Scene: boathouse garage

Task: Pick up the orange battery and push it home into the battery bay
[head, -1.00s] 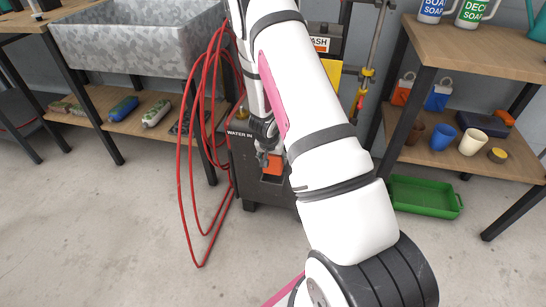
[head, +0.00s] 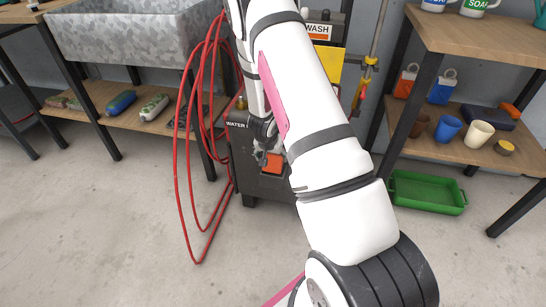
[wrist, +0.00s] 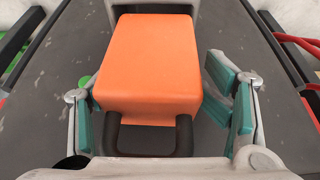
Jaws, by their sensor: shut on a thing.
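The orange battery (wrist: 150,65), with a black handle (wrist: 150,138) at its near end, fills the middle of the wrist view. It also shows small in the head view (head: 272,164), at the front of the dark washer unit (head: 247,150). My gripper (wrist: 165,110) has teal pads on both sides of the battery's near end and is shut on it. In the head view my gripper (head: 264,152) is partly hidden behind my arm. A pale grey edge (wrist: 152,4) shows beyond the battery's far end.
A red hose (head: 183,170) hangs left of the unit, near my gripper. A green tray (head: 428,193) lies on the floor to the right, below a shelf (head: 480,145) with cups. A metal sink (head: 130,40) stands at the left. The front floor is clear.

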